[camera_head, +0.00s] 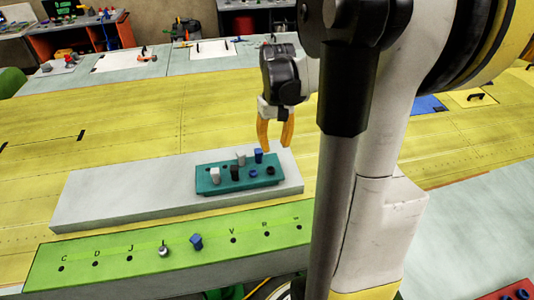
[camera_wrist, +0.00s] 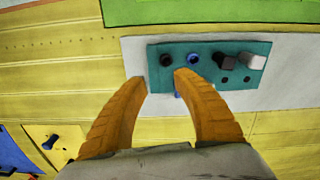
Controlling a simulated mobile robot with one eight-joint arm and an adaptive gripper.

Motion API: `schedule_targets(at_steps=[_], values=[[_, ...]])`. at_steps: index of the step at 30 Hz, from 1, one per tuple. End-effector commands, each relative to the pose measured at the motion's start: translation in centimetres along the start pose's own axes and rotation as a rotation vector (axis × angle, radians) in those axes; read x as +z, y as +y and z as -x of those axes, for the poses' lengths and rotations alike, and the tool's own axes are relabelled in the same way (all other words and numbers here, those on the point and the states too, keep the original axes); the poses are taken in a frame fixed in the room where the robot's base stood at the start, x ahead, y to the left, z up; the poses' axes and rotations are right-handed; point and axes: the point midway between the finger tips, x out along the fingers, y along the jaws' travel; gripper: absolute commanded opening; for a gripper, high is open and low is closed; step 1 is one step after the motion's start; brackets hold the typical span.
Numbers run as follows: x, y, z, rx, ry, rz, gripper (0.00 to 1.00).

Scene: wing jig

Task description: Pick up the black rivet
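A tall black rivet (camera_head: 234,173) stands upright in the front row of a teal block (camera_head: 209,188), between a white rivet (camera_head: 215,175) and a low blue rivet (camera_head: 254,171). It also shows in the wrist view (camera_wrist: 224,61). A second, low black piece (camera_head: 270,171) sits at the block's right end and shows in the wrist view (camera_wrist: 166,60). My gripper (camera_head: 275,147) is open and empty above the block's back right side. In the wrist view its orange fingers (camera_wrist: 162,80) reach over the block's edge, and one partly hides a blue rivet (camera_wrist: 178,94).
Another white rivet (camera_head: 241,159) and a tall blue rivet (camera_head: 258,156) stand in the block's back row. The block rests on a grey slab (camera_head: 120,194). A green lettered strip (camera_head: 100,275) in front holds a metal rivet (camera_head: 163,250) and a blue rivet (camera_head: 196,242).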

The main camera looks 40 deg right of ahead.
Motion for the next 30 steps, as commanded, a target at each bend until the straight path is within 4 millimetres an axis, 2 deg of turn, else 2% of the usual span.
schedule_targets(at_steps=[6,14,21,24,30], values=[[0.0,0.0,-3.7,-0.001,-0.002,0.000,0.35],[-0.1,-0.1,-6.1,-0.001,-0.001,0.001,0.35],[-0.4,-0.4,-9.8,0.000,-0.001,0.001,0.35],[-0.3,-0.4,-10.4,0.000,-0.001,0.000,0.35],[-0.3,-0.4,-10.4,-0.001,-0.001,0.000,0.35]])
